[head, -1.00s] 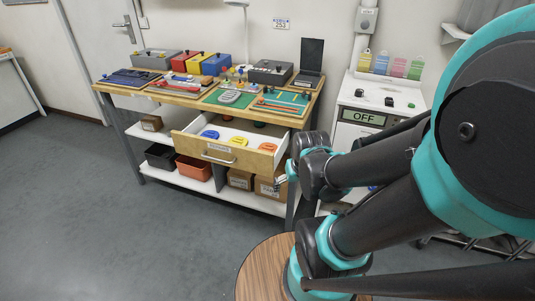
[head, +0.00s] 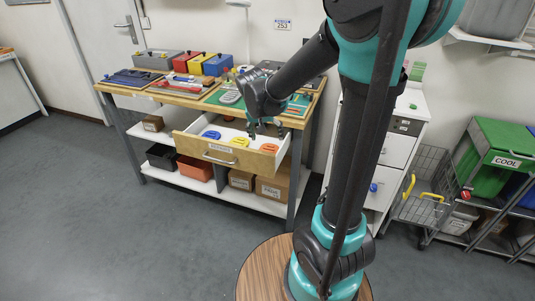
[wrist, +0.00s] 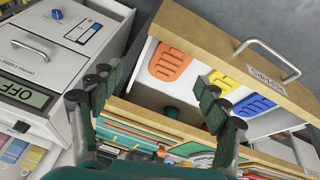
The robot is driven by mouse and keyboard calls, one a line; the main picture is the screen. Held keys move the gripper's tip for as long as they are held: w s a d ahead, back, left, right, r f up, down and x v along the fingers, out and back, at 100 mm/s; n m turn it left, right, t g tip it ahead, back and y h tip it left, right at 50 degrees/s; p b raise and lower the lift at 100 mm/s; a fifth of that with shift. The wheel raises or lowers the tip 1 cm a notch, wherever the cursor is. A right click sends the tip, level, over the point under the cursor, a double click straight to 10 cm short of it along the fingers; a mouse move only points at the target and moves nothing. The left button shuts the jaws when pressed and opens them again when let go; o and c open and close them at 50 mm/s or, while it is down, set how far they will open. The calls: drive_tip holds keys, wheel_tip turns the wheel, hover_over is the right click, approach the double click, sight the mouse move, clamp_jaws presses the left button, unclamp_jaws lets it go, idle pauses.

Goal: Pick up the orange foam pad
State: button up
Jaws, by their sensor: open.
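The orange foam pad (head: 269,147) lies in the open drawer (head: 222,155), at its right end. It also shows in the wrist view (wrist: 169,63) as a rounded orange piece near the drawer's wooden front. My gripper (head: 265,132) is over the drawer's right part, close above and behind the orange pad in the head view. In the wrist view its fingers (wrist: 158,95) are spread wide and empty, with the pad beyond the gap between them. I see no contact with the pad.
A yellow pad (head: 240,142) and a blue pad (head: 211,134) lie left of the orange one in the drawer. The workbench top (head: 175,91) above carries trays and coloured boxes. A white cabinet (wrist: 62,50) reading OFF stands beside the drawer.

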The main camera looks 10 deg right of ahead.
drive_tip(key=w+a, duration=0.3)
drive_tip(key=w, duration=0.1)
approach(266, 149)
drive_tip(key=f, duration=0.2)
drive_tip(key=s+f, duration=0.1)
drive_tip(key=shift+d+f+m+h, duration=0.2)
drive_tip(key=shift+d+m+h, duration=0.1)
drive_tip(key=shift+m, duration=0.1)
drive_tip(key=shift+x, duration=2.55)
drive_tip(key=shift+w+r, duration=0.1)
drive_tip(key=shift+w, duration=0.1)
drive_tip(key=c, duration=0.8)
